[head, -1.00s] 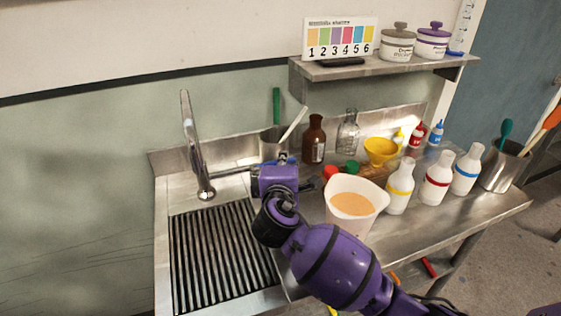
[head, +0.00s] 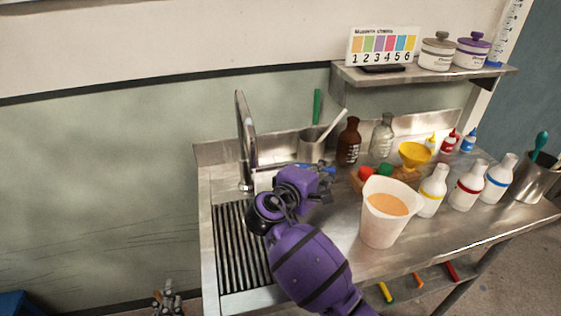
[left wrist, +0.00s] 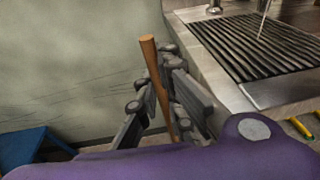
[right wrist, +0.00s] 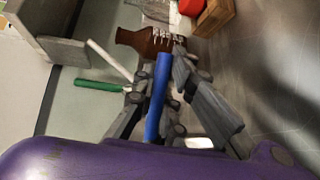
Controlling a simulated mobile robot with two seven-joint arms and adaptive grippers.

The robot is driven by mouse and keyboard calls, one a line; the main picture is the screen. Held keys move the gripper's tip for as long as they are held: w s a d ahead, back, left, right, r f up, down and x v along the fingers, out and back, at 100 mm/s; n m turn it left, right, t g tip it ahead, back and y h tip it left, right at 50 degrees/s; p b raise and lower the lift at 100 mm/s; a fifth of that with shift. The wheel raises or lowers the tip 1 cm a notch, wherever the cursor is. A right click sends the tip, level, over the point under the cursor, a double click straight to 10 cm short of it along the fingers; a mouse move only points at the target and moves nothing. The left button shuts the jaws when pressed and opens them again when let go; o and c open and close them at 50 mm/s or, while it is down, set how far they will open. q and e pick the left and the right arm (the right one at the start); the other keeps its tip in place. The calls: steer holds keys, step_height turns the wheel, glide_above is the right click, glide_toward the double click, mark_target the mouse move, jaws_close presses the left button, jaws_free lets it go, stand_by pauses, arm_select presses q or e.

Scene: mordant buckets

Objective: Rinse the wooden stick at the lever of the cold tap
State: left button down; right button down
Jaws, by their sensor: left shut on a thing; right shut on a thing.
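The tap (head: 246,140) stands behind a ribbed drain grate (head: 236,245). My right gripper (head: 322,182) is shut on the blue lever (right wrist: 157,95), which lines up with the tap's metal side rod in the head view. My left gripper (head: 168,300) is low at the left, outside the sink unit. In the left wrist view it is shut on the brown wooden stick (left wrist: 149,52), whose tip points up and away. The stick is apart from the tap and grate. I cannot tell whether the thin pale line (left wrist: 264,24) above the grate is water.
A white jug (head: 382,225) of orange liquid stands right of my right gripper. Several white bottles (head: 432,192) stand beyond it. A brown bottle (head: 349,142) and a metal pot (head: 311,146) with sticks stand at the back. The grate is clear of objects.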

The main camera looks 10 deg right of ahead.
steer(key=shift+s+a+m+g+h, duration=0.2)
steer(key=shift+s+m+g+h, duration=0.1)
steer(key=shift+m+g+h, duration=0.25)
steer(key=shift+s+a+m+g+h, duration=0.15)
steer(key=shift+s+m+g+h, duration=0.2)
steer(key=shift+m+g, duration=0.25)
steer(key=c, duration=1.8)
jaws_free()
steer(key=shift+o, duration=0.2)
steer(key=v, duration=1.2)
steer(key=shift+w+a+r, duration=0.1)
steer(key=shift+a, duration=0.05)
